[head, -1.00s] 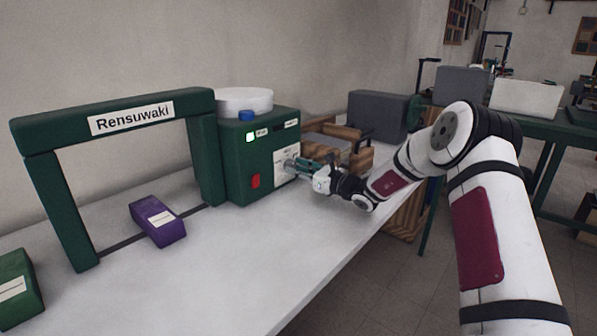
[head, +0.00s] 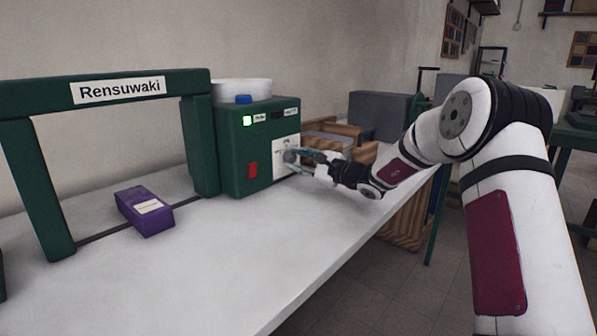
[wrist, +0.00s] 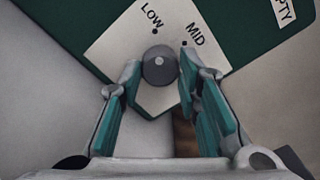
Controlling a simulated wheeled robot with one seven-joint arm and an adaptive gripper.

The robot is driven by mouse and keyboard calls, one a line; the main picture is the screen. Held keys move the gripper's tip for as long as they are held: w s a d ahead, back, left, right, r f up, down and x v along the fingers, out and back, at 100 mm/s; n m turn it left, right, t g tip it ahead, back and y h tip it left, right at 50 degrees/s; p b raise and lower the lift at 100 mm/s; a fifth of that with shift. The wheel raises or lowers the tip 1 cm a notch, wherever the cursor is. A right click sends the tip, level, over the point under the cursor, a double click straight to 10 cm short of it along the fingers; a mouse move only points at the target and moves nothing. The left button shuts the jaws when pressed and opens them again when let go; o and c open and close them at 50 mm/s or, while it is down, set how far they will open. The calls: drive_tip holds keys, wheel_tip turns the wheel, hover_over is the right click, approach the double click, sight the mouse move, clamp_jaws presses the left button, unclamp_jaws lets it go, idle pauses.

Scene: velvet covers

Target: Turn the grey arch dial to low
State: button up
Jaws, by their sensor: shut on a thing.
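The grey dial (wrist: 160,65) is a round knob on a white label plate (wrist: 118,48). In the wrist view LOW is printed above it, slightly left, and MID to its upper right, each with a black dot. My gripper (wrist: 160,68) is shut on the dial, one teal-padded finger on each side. Which mark the dial points to I cannot tell. In the head view my gripper (head: 292,157) reaches the plate on the side of the green machine box (head: 232,150), and its fingers hide most of the dial. The green arch (head: 197,140) marked Rensuwaki stands left of the box.
A purple block (head: 146,212) lies under the arch on the white table (head: 210,260). The box carries a red switch (head: 252,170), a lit green indicator (head: 247,120) and a blue button (head: 243,99). A wooden rack (head: 345,135) stands behind my gripper. The table's front is clear.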

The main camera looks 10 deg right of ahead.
drive_tip(key=shift+n+b, duration=0.6)
drive_tip(key=shift+b, duration=0.2)
drive_tip(key=o, duration=1.1)
drive_tip(key=shift+o, duration=0.2)
drive_tip(key=shift+s+d, duration=0.1)
drive_tip(key=v, duration=1.1)
drive_tip(key=shift+s+d, duration=0.2)
drive_tip(key=shift+s, duration=0.15)
